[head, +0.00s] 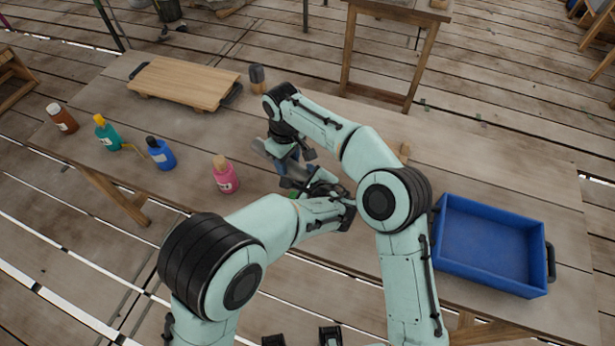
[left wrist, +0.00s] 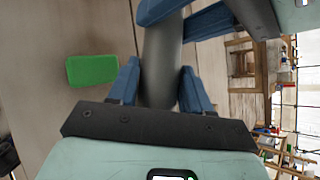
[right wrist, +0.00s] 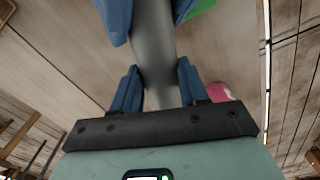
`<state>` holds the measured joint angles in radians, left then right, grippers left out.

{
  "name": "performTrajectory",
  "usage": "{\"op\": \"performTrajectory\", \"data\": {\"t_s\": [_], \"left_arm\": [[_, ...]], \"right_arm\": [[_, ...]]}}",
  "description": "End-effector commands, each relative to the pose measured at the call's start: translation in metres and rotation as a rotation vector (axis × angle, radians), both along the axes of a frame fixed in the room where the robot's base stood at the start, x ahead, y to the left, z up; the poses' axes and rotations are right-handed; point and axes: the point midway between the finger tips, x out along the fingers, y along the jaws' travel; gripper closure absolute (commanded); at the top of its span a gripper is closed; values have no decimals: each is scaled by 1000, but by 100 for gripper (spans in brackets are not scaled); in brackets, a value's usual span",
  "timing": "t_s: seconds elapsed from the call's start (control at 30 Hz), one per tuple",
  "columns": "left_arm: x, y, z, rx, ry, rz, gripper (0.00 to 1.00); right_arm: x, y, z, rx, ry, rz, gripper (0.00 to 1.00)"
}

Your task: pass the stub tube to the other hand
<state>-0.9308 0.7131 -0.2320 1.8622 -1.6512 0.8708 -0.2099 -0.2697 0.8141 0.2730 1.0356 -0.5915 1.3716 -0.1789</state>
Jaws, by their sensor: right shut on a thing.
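The stub tube (head: 262,146) is a grey cylinder held above the table. My right gripper (head: 284,160) comes down from above and is shut on it. In the right wrist view the tube (right wrist: 156,60) lies between my blue right fingers. My left gripper (head: 303,187) is at the tube from the near side. In the left wrist view the tube (left wrist: 161,65) runs between my left fingers, with my right fingers across its far part. The left fingers are close to its sides; I cannot tell whether they press on it. The arms hide part of the tube in the head view.
A green block (left wrist: 92,70) lies on the table beside the grippers. A pink bottle (head: 225,176) and a blue bottle (head: 160,153) stand to the left. A wooden board (head: 185,80) is at the back left. A blue tray (head: 490,245) is at the right.

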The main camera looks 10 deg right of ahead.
Motion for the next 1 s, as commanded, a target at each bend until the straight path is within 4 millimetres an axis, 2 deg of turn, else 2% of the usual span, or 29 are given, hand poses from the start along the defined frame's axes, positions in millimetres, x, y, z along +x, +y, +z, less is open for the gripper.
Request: {"op": "performTrajectory", "data": {"t_s": [0.03, 0.07, 0.1, 0.17, 0.47, 0.57, 0.67, 0.9, 1.0], "left_arm": [[0, 0, 0, 0, -1, -1, 88], [0, 0, 0, 0, -1, -1, 94], [0, 0, 1, -1, -2, 0, 94], [0, 0, 1, -1, -2, 0, 94], [0, 0, 1, -1, -2, 0, 94], [0, 0, 1, -1, -2, 0, 94], [0, 0, 1, 0, -2, -1, 94], [0, 0, 1, 0, -2, -1, 94], [0, 0, 1, 0, -2, -1, 94]], "right_arm": [[0, 0, 1, 1, -1, 0, 99], [0, 0, 1, 1, -1, 0, 99], [0, 0, 1, 1, -1, 0, 47], [0, 0, 1, 1, -1, 0, 27], [0, 0, 1, 1, -1, 0, 27], [0, 0, 7, 1, -1, -1, 27], [1, 1, 21, 3, -4, -1, 27], [1, 2, 76, 4, -6, -1, 27], [1, 1, 94, 3, -4, -1, 27]]}}
